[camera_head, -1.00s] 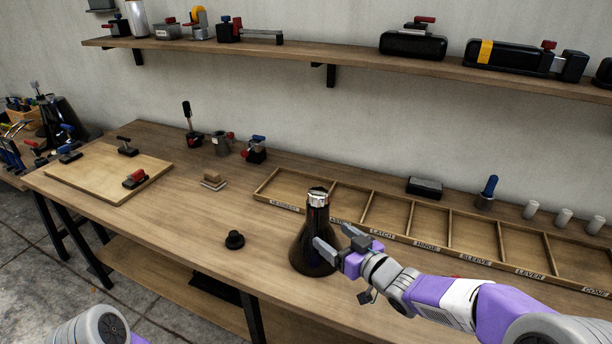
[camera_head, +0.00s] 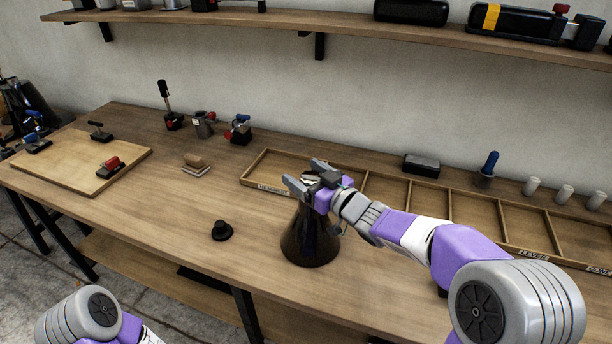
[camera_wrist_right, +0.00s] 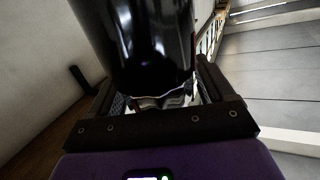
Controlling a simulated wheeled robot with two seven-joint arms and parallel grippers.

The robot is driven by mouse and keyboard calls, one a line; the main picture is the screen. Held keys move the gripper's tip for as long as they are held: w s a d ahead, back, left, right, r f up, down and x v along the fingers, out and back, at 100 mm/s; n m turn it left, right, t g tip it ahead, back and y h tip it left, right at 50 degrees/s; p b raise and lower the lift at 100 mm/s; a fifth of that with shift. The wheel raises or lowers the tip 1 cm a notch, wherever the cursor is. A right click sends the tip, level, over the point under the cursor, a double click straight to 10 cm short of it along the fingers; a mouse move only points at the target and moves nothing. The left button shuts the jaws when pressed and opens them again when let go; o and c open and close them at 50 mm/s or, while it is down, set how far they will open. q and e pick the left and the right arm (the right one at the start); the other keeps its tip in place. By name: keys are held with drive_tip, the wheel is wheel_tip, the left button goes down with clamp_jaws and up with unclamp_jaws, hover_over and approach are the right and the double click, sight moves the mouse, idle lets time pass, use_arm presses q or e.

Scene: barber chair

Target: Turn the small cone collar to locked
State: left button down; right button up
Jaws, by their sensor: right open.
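The dark glossy cone (camera_head: 308,245) stands upright on the workbench in the head view. Its silvery collar (camera_head: 310,182) is at the top, partly hidden by my right gripper (camera_head: 303,173). The right gripper is open, with its fingers at collar height on either side of the cone's top. In the right wrist view the black cone body (camera_wrist_right: 140,45) fills the upper middle, and a silvery part (camera_wrist_right: 160,103) shows between the spread fingers (camera_wrist_right: 160,92). I cannot tell whether the fingers touch the collar. My left gripper is out of view.
A divided wooden tray (camera_head: 390,197) with labelled compartments lies behind and right of the cone. A small black knob (camera_head: 221,231) stands left of it. A board with clamps (camera_head: 75,165) is at the left. A shelf (camera_head: 350,38) runs above.

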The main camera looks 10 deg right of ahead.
drive_tip(key=c, duration=1)
